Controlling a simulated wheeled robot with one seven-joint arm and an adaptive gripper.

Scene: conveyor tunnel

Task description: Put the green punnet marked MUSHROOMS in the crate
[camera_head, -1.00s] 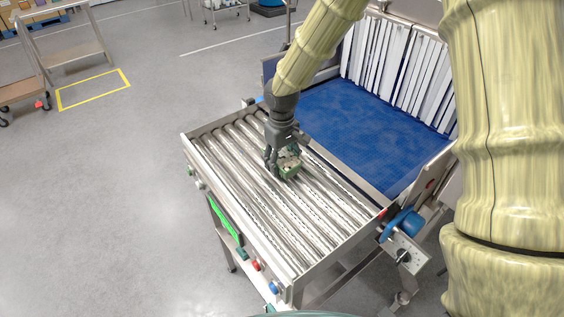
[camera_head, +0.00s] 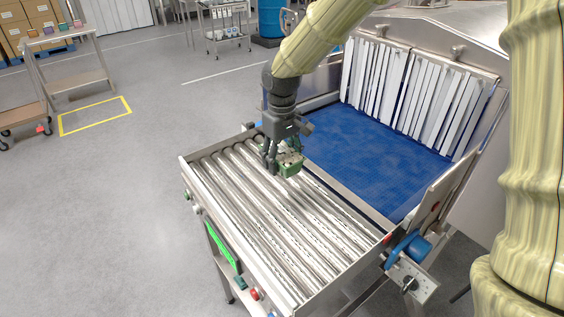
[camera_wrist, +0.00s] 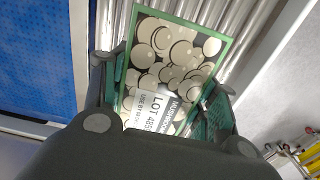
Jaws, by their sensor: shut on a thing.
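The green punnet (camera_head: 291,166) has a mushroom picture on top, and its label reads MUSHROOMS and LOT in the wrist view (camera_wrist: 175,62). My gripper (camera_head: 281,160) is shut on the punnet, with fingers on both sides of it. The punnet appears held above the rollers, slightly tilted. Part of the punnet is hidden behind my fingers. I see no crate that I can make out in these views.
The roller table (camera_head: 270,208) below is otherwise empty. Behind it lies the blue belt (camera_head: 365,148), leading to white strip curtains (camera_head: 425,92) at the tunnel. A cart with small boxes (camera_head: 62,40) stands at the far left. Open grey floor (camera_head: 110,200) lies left.

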